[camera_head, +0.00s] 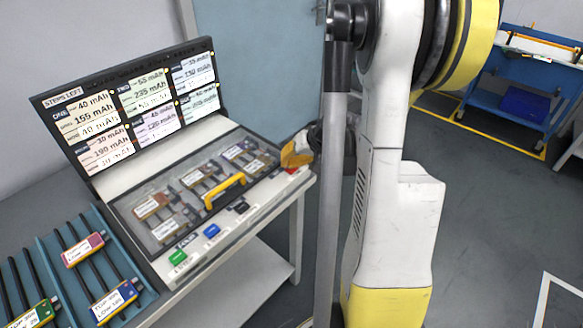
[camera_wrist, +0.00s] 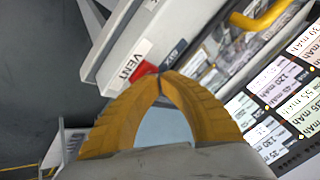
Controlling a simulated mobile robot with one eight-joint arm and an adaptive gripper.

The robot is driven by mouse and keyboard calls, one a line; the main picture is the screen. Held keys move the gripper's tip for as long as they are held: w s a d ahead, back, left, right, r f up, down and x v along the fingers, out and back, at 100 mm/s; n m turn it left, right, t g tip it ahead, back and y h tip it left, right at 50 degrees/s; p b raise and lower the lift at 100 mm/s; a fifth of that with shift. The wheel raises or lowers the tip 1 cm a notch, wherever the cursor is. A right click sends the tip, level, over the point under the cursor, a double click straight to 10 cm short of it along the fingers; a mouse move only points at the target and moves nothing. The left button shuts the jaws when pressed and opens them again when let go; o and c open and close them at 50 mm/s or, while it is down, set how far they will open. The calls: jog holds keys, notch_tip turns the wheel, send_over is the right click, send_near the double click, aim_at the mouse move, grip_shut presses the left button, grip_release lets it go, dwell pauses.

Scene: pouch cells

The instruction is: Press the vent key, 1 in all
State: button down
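The vent key is a red key beside a white "VENT" label (camera_wrist: 130,62). In the wrist view the red key (camera_wrist: 145,71) shows just left of my fingertips, partly covered by them. In the head view a bit of the red key (camera_head: 292,171) shows at the right end of the key row, below my gripper (camera_head: 297,152). In the wrist view the two yellow fingers of my gripper (camera_wrist: 160,74) meet at the tips, with nothing held between them. I cannot tell whether the tips touch the key.
A green key (camera_head: 178,258), a blue key (camera_head: 212,230) and a black key (camera_head: 241,207) sit along the same front strip. Behind them is a clear-lidded tray with a yellow handle (camera_head: 225,191). A display board (camera_head: 130,100) stands behind. Blue racks with cells (camera_head: 85,250) are at left.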

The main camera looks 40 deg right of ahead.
aim_at(286, 168)
jog(key=shift+r+p, duration=0.45)
jog(key=shift+r, duration=0.3)
jog(key=shift+r, duration=0.1)
notch_tip(286, 168, up, 5)
jog(key=p, duration=0.4)
dwell(0.6)
jog(key=shift+w+a+r, duration=0.1)
jog(key=shift+a, duration=0.2)
jog(key=s+a+r+n, duration=0.1)
jog(key=a+r, duration=0.3)
jog(key=a, duration=0.3)
jog(key=s+a+r+n, duration=0.1)
jog(key=a+r+n, duration=0.15)
jog(key=a, duration=0.45)
jog(key=s+a+r+n+h, duration=0.1)
jog(key=s+a+r+n, duration=0.2)
jog(key=s+a, duration=0.8)
jog(key=a+r, duration=0.2)
jog(key=a, duration=0.1)
